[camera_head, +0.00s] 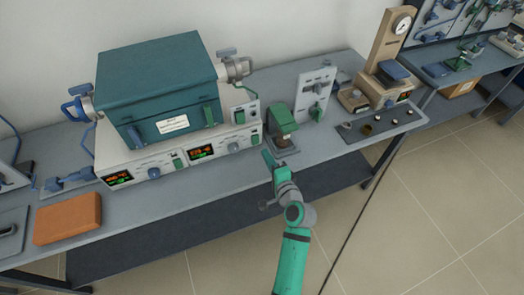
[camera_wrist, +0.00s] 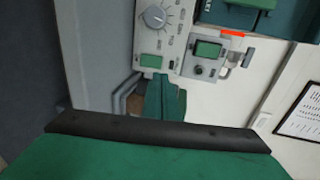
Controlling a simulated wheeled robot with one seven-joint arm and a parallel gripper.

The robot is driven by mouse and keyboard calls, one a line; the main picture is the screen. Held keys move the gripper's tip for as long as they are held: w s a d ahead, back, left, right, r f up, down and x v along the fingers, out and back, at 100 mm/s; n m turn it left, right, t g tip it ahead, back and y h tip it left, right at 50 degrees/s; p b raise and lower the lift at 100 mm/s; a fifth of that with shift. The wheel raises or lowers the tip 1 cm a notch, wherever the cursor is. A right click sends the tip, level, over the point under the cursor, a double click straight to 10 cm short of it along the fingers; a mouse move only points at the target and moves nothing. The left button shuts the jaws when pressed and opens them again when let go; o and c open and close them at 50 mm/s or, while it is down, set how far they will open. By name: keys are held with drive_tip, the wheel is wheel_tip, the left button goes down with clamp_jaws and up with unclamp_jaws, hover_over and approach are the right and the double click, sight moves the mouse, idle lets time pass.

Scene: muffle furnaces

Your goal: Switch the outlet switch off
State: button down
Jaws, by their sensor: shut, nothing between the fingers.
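In the wrist view, a small grey plate (camera_wrist: 205,58) carries a green rocker (camera_wrist: 207,50) and a round fitting (camera_wrist: 198,70); it looks like the outlet with its switch. Which way the rocker is set cannot be told. My gripper (camera_wrist: 165,98) shows its green fingers closed together and empty, apart from the plate, below it in the picture. In the head view, my gripper (camera_head: 269,158) is over the bench's front part, right of the furnace unit and close to a green-topped device (camera_head: 283,122).
The teal furnace (camera_head: 160,85) stands on a white control base with two lit displays. An upright white panel (camera_head: 316,92) with a green lever stands right of the green-topped device. An orange block (camera_head: 68,218) lies at left. The bench front (camera_head: 215,180) is clear.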

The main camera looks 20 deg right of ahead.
drive_tip(key=s, duration=0.1)
drive_tip(key=s+r, duration=0.1)
drive_tip(key=s, duration=0.1)
drive_tip(key=s+r, duration=0.1)
drive_tip(key=shift+s+a+r, duration=0.15)
drive_tip(key=shift+s+a, duration=0.05)
drive_tip(key=shift+s, duration=0.15)
drive_tip(key=s+a+f+n+g+h, duration=0.1)
drive_tip(key=s+a+f+n, duration=0.3)
drive_tip(key=s, duration=0.4)
drive_tip(key=s+a+f+n+g+h, duration=0.1)
drive_tip(key=s+a+f+n, duration=0.2)
drive_tip(key=s+a+f, duration=0.45)
drive_tip(key=s+a+r+n, duration=0.2)
drive_tip(key=s+r+n, duration=0.1)
drive_tip(key=s, duration=0.3)
drive_tip(key=s+a+r+n+t+y, duration=0.1)
drive_tip(key=s+a+r+n, duration=0.2)
drive_tip(key=s, duration=0.3)
drive_tip(key=s+a+r+n, duration=0.3)
drive_tip(key=s+r+n, duration=0.1)
drive_tip(key=s+r, duration=0.1)
drive_tip(key=shift+s+a+n+t, duration=0.15)
drive_tip(key=shift+s+n+t, duration=0.2)
drive_tip(key=shift+s, duration=0.25)
